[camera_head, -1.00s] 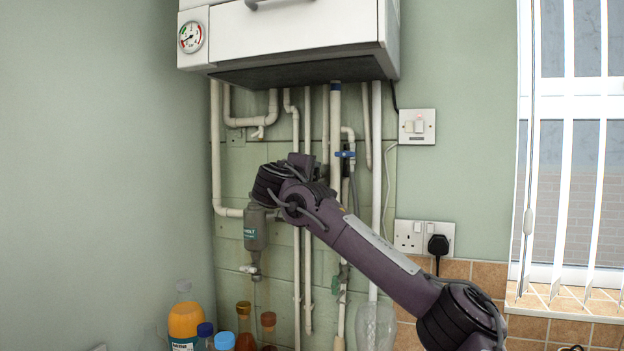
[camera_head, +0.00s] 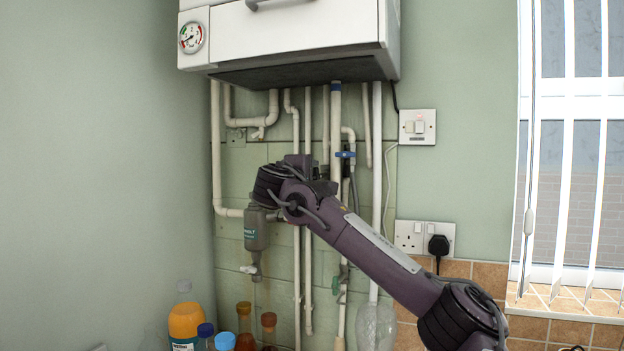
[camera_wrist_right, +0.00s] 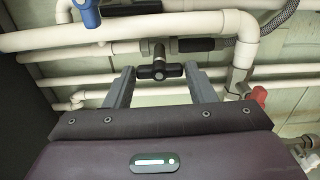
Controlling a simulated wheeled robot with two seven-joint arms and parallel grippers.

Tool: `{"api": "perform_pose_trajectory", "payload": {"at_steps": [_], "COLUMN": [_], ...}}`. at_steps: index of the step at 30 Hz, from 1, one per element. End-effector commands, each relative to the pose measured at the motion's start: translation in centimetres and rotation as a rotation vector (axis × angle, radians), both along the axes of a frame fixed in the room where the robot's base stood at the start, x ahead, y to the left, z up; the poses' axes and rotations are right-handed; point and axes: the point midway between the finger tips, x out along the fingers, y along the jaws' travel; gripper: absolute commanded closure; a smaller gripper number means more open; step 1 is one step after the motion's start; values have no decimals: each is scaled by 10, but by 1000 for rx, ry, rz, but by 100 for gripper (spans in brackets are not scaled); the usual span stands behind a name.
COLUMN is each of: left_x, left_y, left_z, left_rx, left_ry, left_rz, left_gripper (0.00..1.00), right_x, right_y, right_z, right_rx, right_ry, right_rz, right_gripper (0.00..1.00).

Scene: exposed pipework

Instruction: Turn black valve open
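The black valve (camera_wrist_right: 160,71) shows in the right wrist view as a black T-shaped handle on a short stem in front of a pale pipe. My right gripper (camera_wrist_right: 160,69) is open, with one finger on each side of the handle. Gaps show between the handle and both fingers. In the head view my right arm reaches in from the lower right to the pipes; its wrist hides the valve and the fingertips. My left gripper is in neither view.
A blue valve handle (camera_head: 345,154) sits on a pipe beside my wrist. A red handle (camera_wrist_right: 260,95) shows at right in the wrist view. Pale pipes run below the white boiler (camera_head: 290,30). A grey canister (camera_head: 256,229) hangs left, above several bottles, including an orange one (camera_head: 185,321).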

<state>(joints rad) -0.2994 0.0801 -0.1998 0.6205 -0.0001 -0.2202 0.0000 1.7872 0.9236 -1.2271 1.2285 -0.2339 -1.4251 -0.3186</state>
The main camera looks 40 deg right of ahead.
Motion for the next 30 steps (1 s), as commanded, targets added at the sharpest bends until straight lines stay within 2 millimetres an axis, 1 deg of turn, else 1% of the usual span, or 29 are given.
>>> {"api": "perform_pose_trajectory", "payload": {"at_steps": [1, 3, 11, 13, 17, 24, 27, 30], "left_x": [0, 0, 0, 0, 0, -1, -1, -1], "left_y": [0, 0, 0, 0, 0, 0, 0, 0], "left_z": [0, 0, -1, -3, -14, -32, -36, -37], "left_rx": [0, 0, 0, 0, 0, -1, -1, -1], "left_ry": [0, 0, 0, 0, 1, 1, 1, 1], "left_rz": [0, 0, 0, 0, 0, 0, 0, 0], "left_gripper": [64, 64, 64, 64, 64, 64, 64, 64], "right_x": [0, 0, 0, -1, -8, -27, -32, -35], "right_y": [0, 0, 0, 3, 18, 55, 64, 69], "right_z": [0, 0, 0, -1, -4, -4, -3, -2], "right_rx": [0, 0, 1, 1, 1, 0, 1, 1], "right_ry": [0, -1, -3, -3, -3, -2, -3, -3], "right_rz": [0, 0, 0, 1, 4, 3, 2, 0], "right_gripper": [43, 35, 35, 35, 35, 35, 35, 35]}}
